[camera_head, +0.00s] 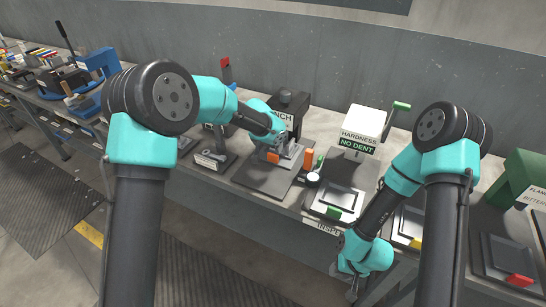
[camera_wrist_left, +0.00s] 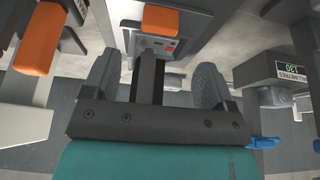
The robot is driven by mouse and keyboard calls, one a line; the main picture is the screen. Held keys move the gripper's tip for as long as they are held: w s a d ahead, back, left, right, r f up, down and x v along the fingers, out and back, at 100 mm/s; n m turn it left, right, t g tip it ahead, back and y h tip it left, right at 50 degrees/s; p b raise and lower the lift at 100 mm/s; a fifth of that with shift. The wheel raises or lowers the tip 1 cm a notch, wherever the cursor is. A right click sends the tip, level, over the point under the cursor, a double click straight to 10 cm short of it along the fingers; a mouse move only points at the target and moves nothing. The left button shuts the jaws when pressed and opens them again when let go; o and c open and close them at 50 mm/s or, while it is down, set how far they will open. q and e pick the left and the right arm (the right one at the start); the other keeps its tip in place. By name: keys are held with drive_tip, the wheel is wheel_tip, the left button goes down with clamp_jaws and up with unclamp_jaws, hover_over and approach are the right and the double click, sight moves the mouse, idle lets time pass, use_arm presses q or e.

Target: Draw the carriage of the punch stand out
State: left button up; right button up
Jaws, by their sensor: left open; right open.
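The punch stand (camera_head: 288,100) is a dark press on the bench, its label partly covered by my left arm. In the head view, a small orange block (camera_head: 273,157) sits low at its front and a taller orange block (camera_head: 308,157) stands to the right. My left gripper (camera_head: 284,150) is at the front of the stand and open. In the left wrist view its fingers (camera_wrist_left: 157,75) are spread, with an orange block (camera_wrist_left: 162,20) ahead between them and another orange block (camera_wrist_left: 38,45) at left. I cannot tell which part is the carriage. My right gripper (camera_head: 352,287) hangs open and empty near the bench front.
A dark plate (camera_head: 262,178) lies before the stand. A white hardness tester (camera_head: 362,126) reading "NO DENT" stands right, with a tray with a green tab (camera_head: 333,212) before it. Blue equipment (camera_head: 98,62) is far left. A green machine (camera_head: 525,180) is at right.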

sight(273, 155)
use_arm(q)
drive_tip(key=x, duration=0.9)
drive_tip(key=shift+w+d+f, duration=0.1)
drive_tip(key=shift+f, duration=0.25)
drive_tip(key=shift+c, duration=0.3)
